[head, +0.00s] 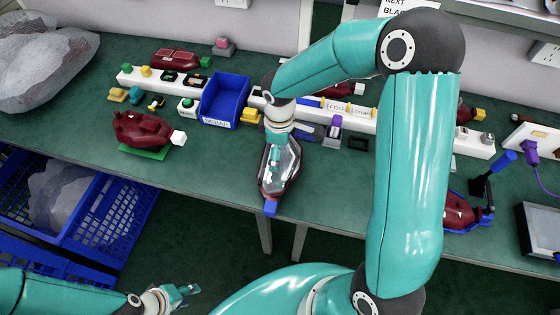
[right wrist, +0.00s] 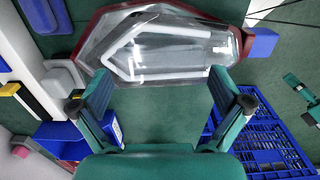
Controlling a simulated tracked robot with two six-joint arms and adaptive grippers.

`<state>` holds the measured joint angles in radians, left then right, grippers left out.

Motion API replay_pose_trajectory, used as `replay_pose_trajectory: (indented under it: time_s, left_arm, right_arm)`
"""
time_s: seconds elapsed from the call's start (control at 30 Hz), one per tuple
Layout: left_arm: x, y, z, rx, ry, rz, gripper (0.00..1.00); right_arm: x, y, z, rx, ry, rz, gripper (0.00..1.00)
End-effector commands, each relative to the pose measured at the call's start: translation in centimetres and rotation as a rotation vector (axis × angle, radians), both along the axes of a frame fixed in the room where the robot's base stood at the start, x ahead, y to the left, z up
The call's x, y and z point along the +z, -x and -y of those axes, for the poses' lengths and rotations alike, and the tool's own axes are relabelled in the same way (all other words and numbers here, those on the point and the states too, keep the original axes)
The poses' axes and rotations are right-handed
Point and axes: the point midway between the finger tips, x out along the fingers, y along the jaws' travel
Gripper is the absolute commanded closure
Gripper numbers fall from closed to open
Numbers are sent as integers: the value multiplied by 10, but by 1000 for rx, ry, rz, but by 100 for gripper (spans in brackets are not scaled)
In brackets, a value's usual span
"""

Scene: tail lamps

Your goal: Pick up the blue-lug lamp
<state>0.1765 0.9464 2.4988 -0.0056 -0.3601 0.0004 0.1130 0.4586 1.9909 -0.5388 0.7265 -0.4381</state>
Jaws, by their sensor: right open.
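The blue-lug lamp (head: 284,172) lies on the green bench near its front edge. It has a clear lens, a dark red rim and a blue lug (head: 270,207) at its front end. In the right wrist view the lamp (right wrist: 165,45) lies across the top, with its blue lug (right wrist: 260,42) at the right. My right gripper (right wrist: 158,88) is open, its fingers apart with the lamp just beyond the tips. In the head view it is over the lamp, partly hidden by its wrist. My left gripper (head: 184,291) looks open and empty at the lower left, away from the bench.
A white-lug lamp (head: 143,128) sits on a green block to the left. A blue bin (head: 224,98) and a long white rail (head: 330,112) with small parts stand behind. A blue crate (head: 110,222) is below left. Another red lamp (head: 460,212) is at right.

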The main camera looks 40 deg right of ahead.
Motion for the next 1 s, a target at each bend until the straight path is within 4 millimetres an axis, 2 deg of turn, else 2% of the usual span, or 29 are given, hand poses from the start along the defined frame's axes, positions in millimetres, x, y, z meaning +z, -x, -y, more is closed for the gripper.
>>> replay_pose_trajectory:
  time_s: [0.1, 0.33, 0.77, 0.8, 1.0]
  left_arm:
    - [1, 0, 0, 0, 0, 0, 60]
    - [0, 0, 0, 0, 0, 0, 60]
    - [0, 0, 0, 0, 0, 0, 60]
    - [0, 0, 0, 0, 0, 0, 60]
    - [0, 0, 0, 0, 0, 0, 60]
  right_arm:
    - [-9, 1, 0, 0, -1, -1, 0]
    - [-9, 0, 0, 0, -1, 0, 2]
    - [-9, 0, -1, 0, -1, 0, 73]
    - [-9, 0, 0, 0, -1, 1, 76]
    - [-8, 0, -1, 0, -1, 1, 76]
